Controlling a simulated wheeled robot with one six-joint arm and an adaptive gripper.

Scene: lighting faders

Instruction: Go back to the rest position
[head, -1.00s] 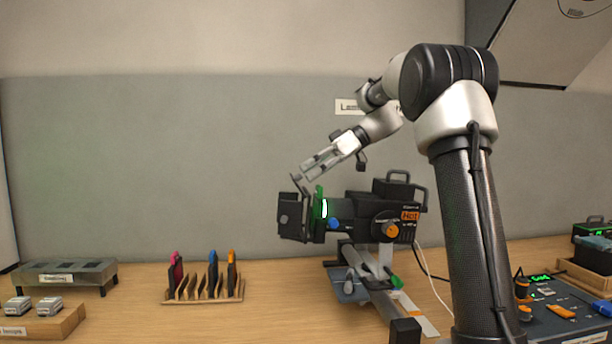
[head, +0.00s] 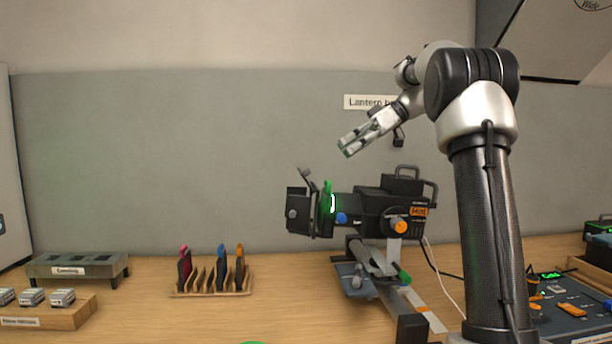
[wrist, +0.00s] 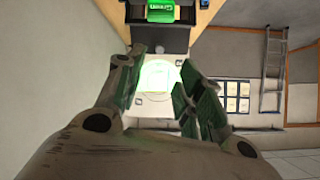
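My gripper (head: 352,146) is up in front of the grey wall, above and apart from the black lantern (head: 372,212). Its fingers stand apart with nothing between them in the wrist view (wrist: 165,85). The lantern sits on its stand with a green-lit piece (head: 328,200) upright near its front end. In the wrist view, a green labelled piece (wrist: 160,10) shows at the top edge, and a bright greenish patch of light (wrist: 157,75) shows between the fingers.
A wooden rack (head: 210,291) with coloured-tab holders stands on the bench left of the lantern. A grey slotted stand (head: 77,270) and a wooden block (head: 45,310) are at far left. A control desk (head: 570,315) is at right. The air around my gripper is clear.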

